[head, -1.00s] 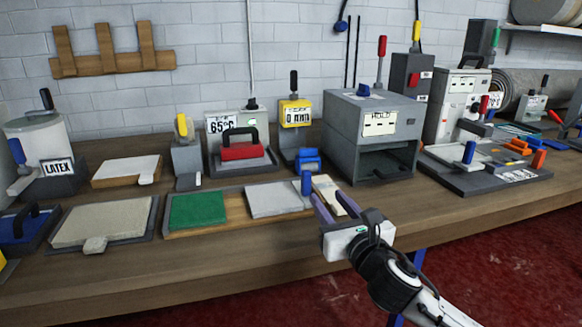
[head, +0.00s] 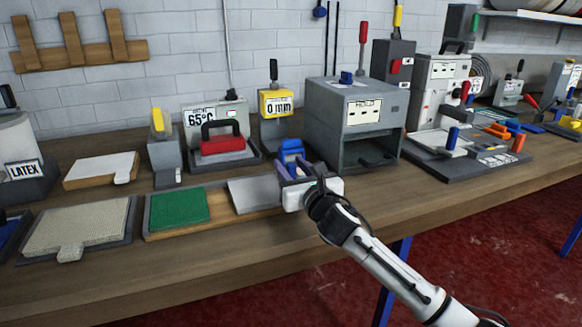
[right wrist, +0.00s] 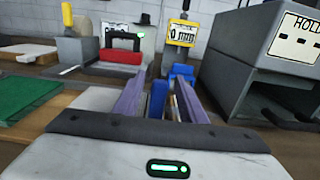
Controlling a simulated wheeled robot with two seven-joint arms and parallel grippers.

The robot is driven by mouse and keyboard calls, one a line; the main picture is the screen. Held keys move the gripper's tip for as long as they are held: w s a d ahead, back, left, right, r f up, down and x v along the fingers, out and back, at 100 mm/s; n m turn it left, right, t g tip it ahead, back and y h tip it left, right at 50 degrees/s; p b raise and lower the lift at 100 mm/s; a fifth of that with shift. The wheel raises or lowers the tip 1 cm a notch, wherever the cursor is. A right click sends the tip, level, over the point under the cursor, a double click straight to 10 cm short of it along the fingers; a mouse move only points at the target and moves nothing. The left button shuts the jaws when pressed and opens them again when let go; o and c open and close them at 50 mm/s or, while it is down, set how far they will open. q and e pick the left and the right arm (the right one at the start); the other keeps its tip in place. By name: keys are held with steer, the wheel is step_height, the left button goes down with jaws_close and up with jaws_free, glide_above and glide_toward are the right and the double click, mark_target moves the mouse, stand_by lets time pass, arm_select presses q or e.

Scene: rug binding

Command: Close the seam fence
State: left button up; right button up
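No part is labelled seam fence. An upright blue handle (right wrist: 157,100) stands by the right end of the long wooden board (head: 222,226), which carries a green piece (head: 180,209) and a grey piece (head: 252,193); it may belong to the fence. My right gripper (head: 291,174) is over that end of the board. In the right wrist view its two purple fingers (right wrist: 161,92) are apart, with the blue handle between them, closer to the left finger; contact is unclear. The gripper hides the board's right end in the head view. My left gripper is out of view.
Behind the gripper stand a blue block (head: 291,148) and a yellow gauge marked 0 mm (head: 276,104). A grey HOLD box (head: 327,112) is close on the right. The table's front strip (head: 190,262) is clear.

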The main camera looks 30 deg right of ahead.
jaws_close()
steer(key=shift+w+a, duration=0.1)
steer(key=shift+a, duration=0.05)
steer(key=a+p, duration=0.1)
steer(key=a, duration=0.1)
steer(key=w+a+p, duration=0.1)
steer(key=a, duration=0.2)
steer(key=shift+w+a+r+p, duration=0.1)
steer(key=shift+w+a+p, duration=0.1)
steer(key=shift+a+p, duration=0.15)
steer(key=shift+a, duration=0.15)
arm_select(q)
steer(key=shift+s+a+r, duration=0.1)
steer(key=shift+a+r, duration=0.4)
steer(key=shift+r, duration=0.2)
arm_select(e)
steer(key=shift+c, duration=0.8)
jaws_free()
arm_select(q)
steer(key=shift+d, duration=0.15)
arm_select(e)
steer(key=shift+o, duration=0.8)
